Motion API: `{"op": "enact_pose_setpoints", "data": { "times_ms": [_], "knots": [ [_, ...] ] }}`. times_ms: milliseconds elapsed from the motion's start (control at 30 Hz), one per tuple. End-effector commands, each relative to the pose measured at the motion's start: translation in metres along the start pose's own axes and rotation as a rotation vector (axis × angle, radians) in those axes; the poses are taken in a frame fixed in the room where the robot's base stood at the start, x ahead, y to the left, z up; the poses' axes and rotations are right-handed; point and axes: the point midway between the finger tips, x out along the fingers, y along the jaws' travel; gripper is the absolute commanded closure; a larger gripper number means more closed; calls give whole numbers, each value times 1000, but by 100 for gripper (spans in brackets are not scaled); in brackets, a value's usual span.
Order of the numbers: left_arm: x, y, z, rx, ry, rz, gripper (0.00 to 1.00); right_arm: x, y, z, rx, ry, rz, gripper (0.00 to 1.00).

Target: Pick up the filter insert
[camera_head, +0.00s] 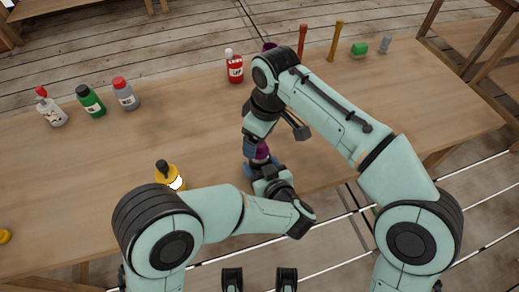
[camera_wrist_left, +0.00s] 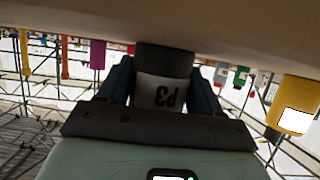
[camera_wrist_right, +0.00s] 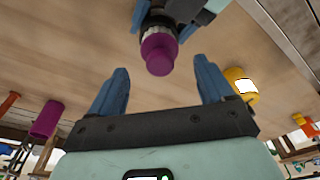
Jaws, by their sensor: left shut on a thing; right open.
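My left gripper (camera_wrist_left: 160,88) is shut on a piece with a white band marked upside down, perhaps "P3", and a dark band (camera_wrist_left: 165,57). In the right wrist view this piece shows a purple end (camera_wrist_right: 158,52) facing my right gripper; the purple also shows in the head view (camera_head: 262,152). I cannot tell for sure whether it is the filter insert. My right gripper (camera_wrist_right: 160,78) is open and empty. Its fingers point at the purple end, which lies just beyond the fingertips and roughly between them. In the head view the arms partly hide both grippers.
On the wooden table (camera_head: 150,130) a yellow bottle (camera_head: 170,177) stands near my left arm. White (camera_head: 52,110), green (camera_head: 91,101), grey (camera_head: 126,95) and red bottles (camera_head: 235,68) stand further back. Orange posts (camera_head: 303,40) and a green cylinder (camera_head: 360,49) stand at the back right.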

Motion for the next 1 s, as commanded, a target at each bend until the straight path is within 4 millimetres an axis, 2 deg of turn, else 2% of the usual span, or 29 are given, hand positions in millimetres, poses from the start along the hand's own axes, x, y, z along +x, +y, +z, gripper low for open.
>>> {"op": "enact_pose_setpoints", "data": {
  "times_ms": [100,267,567,733,767,1000],
  "knots": [
    [0,0,0,-1,1,0,69,19,-1,5,0,-4,-2,19],
    [0,0,0,-1,1,0,69,39,-1,5,-1,-2,-2,19],
    [0,0,0,-1,1,0,69,44,-1,4,0,1,0,19],
    [0,0,0,-1,1,0,69,44,-1,4,0,1,0,74],
    [0,0,0,-1,1,0,69,44,-1,4,0,1,0,77],
    [0,0,0,0,1,0,69,43,-1,4,0,1,0,78]
  ]
}}
